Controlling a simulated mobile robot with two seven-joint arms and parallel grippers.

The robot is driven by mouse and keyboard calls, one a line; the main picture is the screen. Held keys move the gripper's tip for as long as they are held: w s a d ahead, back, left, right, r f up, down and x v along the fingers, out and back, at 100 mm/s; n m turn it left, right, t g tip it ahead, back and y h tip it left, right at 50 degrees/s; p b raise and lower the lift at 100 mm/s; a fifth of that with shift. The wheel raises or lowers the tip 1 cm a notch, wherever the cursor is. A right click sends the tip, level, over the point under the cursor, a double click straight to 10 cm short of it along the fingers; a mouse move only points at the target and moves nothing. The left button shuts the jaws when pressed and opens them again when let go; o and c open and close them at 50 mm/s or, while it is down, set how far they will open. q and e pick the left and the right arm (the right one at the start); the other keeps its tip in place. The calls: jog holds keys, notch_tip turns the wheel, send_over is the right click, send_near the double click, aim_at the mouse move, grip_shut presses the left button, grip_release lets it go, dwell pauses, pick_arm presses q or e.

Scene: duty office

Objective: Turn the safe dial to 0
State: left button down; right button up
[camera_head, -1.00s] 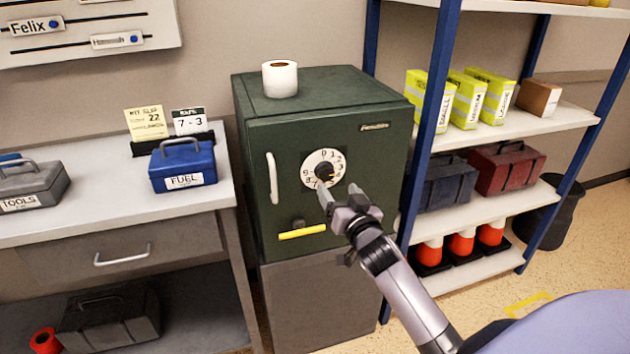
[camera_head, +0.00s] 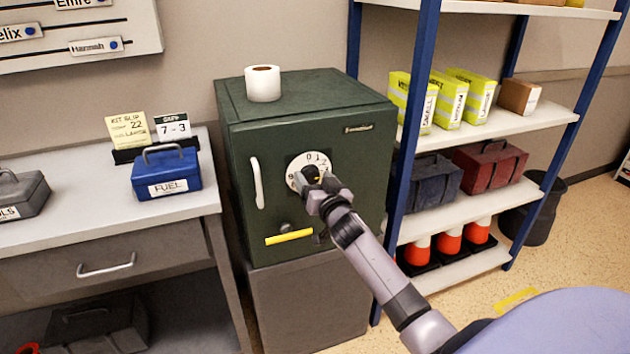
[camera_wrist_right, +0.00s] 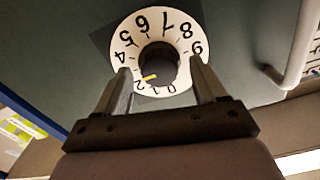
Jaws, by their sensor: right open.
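The dark green safe (camera_head: 340,115) stands on a grey cabinet. Its white dial (camera_head: 297,168) is partly hidden by my right gripper (camera_head: 318,188) in the head view. In the right wrist view the numbered dial (camera_wrist_right: 185,17) appears upside down. Its dark knob (camera_wrist_right: 159,60) has a yellow mark (camera_wrist_right: 149,77) pointing near the 2. My right gripper (camera_wrist_right: 162,82) is open, with one finger on each side of the knob; I cannot tell whether they touch it. The 3 is hidden behind a finger. My left gripper is not in view.
The safe has a pale handle (camera_head: 257,182) and a yellow lever (camera_head: 290,237). A paper roll (camera_head: 263,84) stands on top. A desk with a blue FUEL box (camera_head: 167,174) is left; a blue-framed shelf (camera_head: 462,133) is close on the right.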

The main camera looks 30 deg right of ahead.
jog(key=c, duration=1.1)
jog(key=shift+o, duration=0.2)
jog(key=shift+n, duration=0.4)
jog(key=n, duration=0.3)
jog(key=shift+a+n, duration=0.1)
jog(key=shift+n, duration=0.2)
jog(key=n, duration=0.4)
jog(key=shift+n, duration=0.3)
jog(key=n, duration=0.4)
jog(key=shift+a+f, duration=0.1)
jog(key=n, duration=0.4)
jog(key=shift+n, duration=0.4)
